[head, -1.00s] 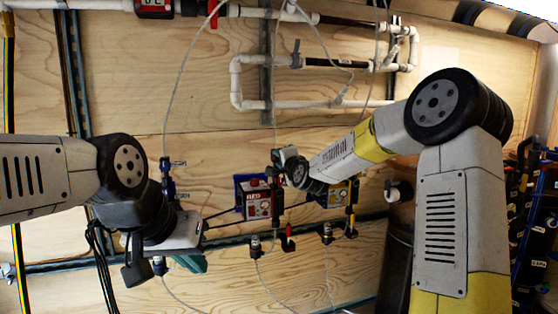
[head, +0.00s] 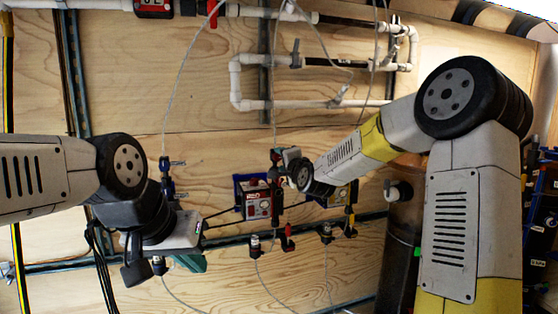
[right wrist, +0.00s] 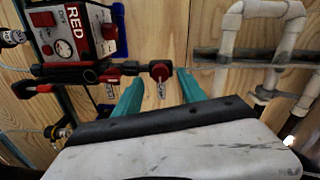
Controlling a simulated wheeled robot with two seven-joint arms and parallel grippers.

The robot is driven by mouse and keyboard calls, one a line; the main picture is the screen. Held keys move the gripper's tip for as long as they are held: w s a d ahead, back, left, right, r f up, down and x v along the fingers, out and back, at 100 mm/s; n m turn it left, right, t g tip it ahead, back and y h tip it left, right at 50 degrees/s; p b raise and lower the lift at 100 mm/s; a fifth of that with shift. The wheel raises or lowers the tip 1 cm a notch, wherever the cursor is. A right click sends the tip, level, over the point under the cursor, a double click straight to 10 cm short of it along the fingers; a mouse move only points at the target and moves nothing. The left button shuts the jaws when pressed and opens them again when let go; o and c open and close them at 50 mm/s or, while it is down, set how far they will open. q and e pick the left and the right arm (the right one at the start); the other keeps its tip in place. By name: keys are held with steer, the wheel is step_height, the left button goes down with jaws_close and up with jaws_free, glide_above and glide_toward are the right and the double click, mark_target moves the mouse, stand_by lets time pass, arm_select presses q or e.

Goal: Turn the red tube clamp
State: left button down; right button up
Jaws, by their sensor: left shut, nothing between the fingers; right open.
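The red tube clamp (right wrist: 160,72) shows in the right wrist view as a red knob with a metal tag, at the end of a black and red fitting beside a box marked RED (right wrist: 77,30). My right gripper (right wrist: 160,80) is open, with one teal finger on each side of the knob in the picture; I cannot tell whether they touch it. In the head view the right gripper (head: 281,156) is at the wall just above the RED box (head: 258,203), and the wrist hides part of this area. My left gripper (head: 190,262) is shut and empty, low and left of the box.
White pipes (head: 300,104) run along the plywood wall above my right gripper. They also show in the right wrist view (right wrist: 228,45). Thin tubes and small fittings (head: 255,246) hang below the box. A dark cylinder (head: 400,260) stands right of them.

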steer(key=v, duration=0.5)
